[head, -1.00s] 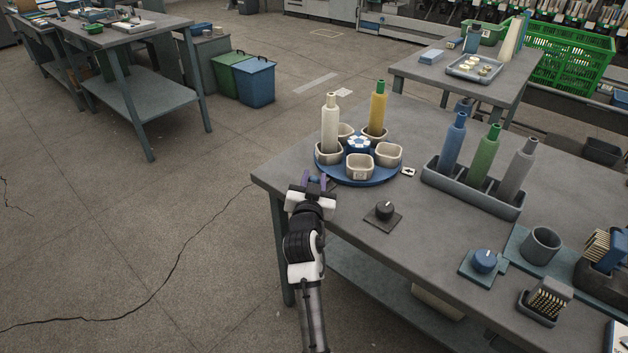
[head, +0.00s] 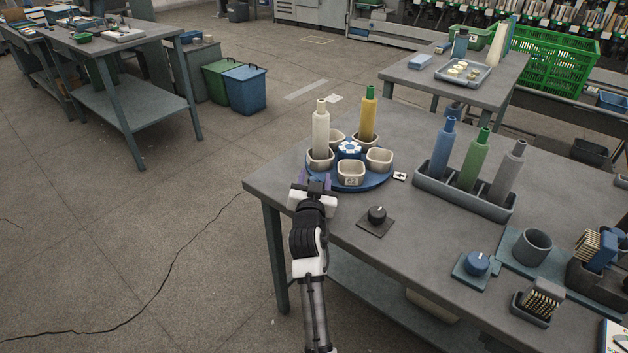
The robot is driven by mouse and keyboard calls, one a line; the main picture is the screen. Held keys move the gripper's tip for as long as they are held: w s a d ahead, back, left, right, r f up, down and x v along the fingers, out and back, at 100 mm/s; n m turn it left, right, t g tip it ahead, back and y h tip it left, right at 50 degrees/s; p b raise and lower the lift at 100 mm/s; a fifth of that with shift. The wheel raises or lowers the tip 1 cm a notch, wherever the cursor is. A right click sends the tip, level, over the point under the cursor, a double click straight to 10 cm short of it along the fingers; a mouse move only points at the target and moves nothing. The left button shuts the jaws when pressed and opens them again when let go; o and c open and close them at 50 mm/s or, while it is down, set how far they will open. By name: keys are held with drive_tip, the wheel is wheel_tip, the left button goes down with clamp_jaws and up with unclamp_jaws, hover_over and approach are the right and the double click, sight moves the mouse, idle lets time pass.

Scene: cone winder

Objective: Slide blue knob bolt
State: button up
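A blue knob (head: 477,263) with a light mark on top sits on a small blue-grey plate (head: 467,277) near the front of the workbench, right of centre. A black knob (head: 377,214) on a dark square plate is nearer to my gripper. I cannot make out a bolt shaft or its track on either knob. My gripper (head: 314,182) is at the bench's left front, close to the rim of the blue round turntable (head: 375,184). Its purple fingers look apart with nothing visible between them. It is well left of the blue knob.
The turntable holds several cups, with a white bobbin (head: 320,132) and a yellow one (head: 368,115). A grey rack (head: 463,195) holds blue, green and grey bobbins. The bench between the knobs is clear.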

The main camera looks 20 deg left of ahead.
drive_tip(key=shift+s, duration=0.1)
drive_tip(key=b+v, duration=0.2)
drive_tip(key=v, duration=1.1)
drive_tip(key=shift+s, duration=0.35)
